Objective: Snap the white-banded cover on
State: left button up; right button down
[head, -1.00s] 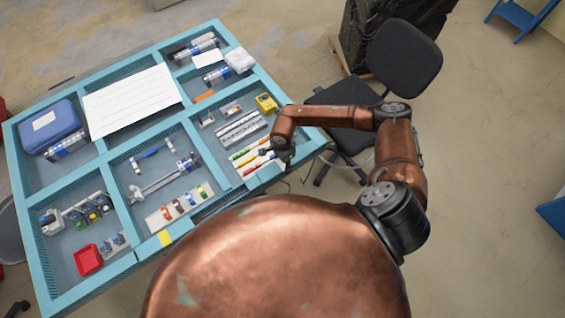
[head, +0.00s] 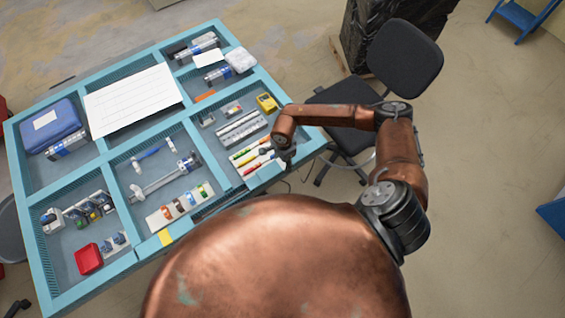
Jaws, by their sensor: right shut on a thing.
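My right gripper (head: 285,153) hangs over the right front compartment of the blue tray table (head: 172,237), by the right ends of several coloured screwdriver-like tools. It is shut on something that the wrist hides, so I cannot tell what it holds. Several small pieces with coloured bands stand in a row on a white strip (head: 153,222) in the front middle compartment. They are too small to tell whether one is the white-banded cover. My left gripper is out of view.
A yellow meter-like device (head: 266,103) lies at the table's right edge. A red bin (head: 88,258) and a blue case (head: 51,128) are on the left. A white sheet (head: 130,98) covers a back compartment. A black chair (head: 400,58) stands right of the table.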

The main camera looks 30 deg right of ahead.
jog(key=shift+r+p, duration=1.35)
jog(key=shift+r, duration=1.2)
